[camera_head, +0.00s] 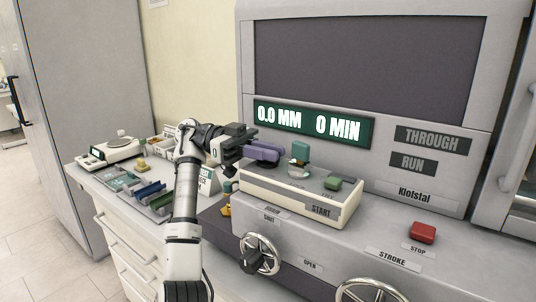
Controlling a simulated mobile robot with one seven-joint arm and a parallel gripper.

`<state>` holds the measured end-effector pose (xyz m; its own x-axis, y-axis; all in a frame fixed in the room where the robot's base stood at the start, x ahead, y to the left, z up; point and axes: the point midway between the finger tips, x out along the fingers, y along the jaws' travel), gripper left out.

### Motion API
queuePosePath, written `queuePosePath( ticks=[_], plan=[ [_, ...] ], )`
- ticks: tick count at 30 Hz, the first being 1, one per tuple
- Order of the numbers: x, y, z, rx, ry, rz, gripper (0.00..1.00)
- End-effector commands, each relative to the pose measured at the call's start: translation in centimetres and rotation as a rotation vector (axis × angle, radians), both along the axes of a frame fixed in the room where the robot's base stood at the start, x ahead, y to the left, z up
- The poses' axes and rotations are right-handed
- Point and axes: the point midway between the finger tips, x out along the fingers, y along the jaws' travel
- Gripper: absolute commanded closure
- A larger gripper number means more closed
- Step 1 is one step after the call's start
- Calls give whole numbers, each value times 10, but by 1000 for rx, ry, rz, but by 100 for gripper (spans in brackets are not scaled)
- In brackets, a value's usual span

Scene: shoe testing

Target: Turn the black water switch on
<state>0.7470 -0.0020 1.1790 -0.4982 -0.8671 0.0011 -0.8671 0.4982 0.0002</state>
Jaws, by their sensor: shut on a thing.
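My gripper (243,147) is above the left end of the machine's cream box, shut on a purple block (266,151). The block points right, towards the front of the machine. A dark knob (251,262) shows at the left handwheel, low on the machine's front, well below my gripper. I cannot tell for sure whether this knob is the black water switch or which way it is set. Labels near the wheel read SHUT and OPEN.
The cream box (345,216) carries a green START button (337,183) and a green part (300,151). A red STOP button (423,232) is at right. The display (313,122) reads 0.0 MM, 0 MIN. A scale (112,148) and coloured blocks (150,190) occupy the left counter.

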Motion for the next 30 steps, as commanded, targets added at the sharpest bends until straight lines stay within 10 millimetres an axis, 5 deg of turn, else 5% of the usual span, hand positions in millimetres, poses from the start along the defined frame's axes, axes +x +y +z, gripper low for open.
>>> queuePosePath(
  ticks=[29,30],
  plan=[
    [-1,0,0,0,-1,-124,100],
    [-1,0,0,0,-1,-124,81]
  ],
)
